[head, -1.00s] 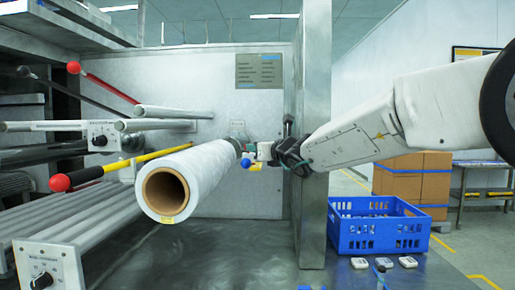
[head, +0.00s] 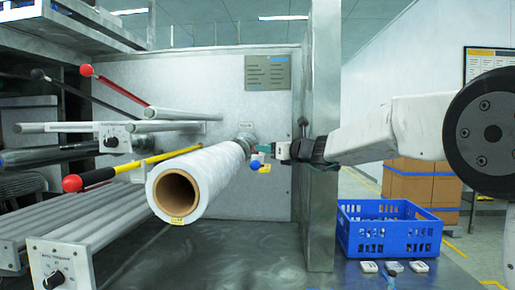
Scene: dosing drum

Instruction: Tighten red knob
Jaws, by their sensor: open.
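Two levers end in red balls: the upper red knob (head: 86,70) on a red rod, and the lower red knob (head: 72,183) on a yellow rod. I cannot tell which one the task means. My gripper (head: 268,149) is open, far to the right of both, by the far end of the white roll (head: 205,165). A small blue ball (head: 254,165) and a yellow piece show just below the jaws. Whether the jaws touch anything there is too small to tell.
Grey rollers (head: 95,215) and a dial box (head: 62,270) stand at the left. A blue crate (head: 390,235) and small white devices (head: 395,267) are at the right. The metal surface below the roll is clear.

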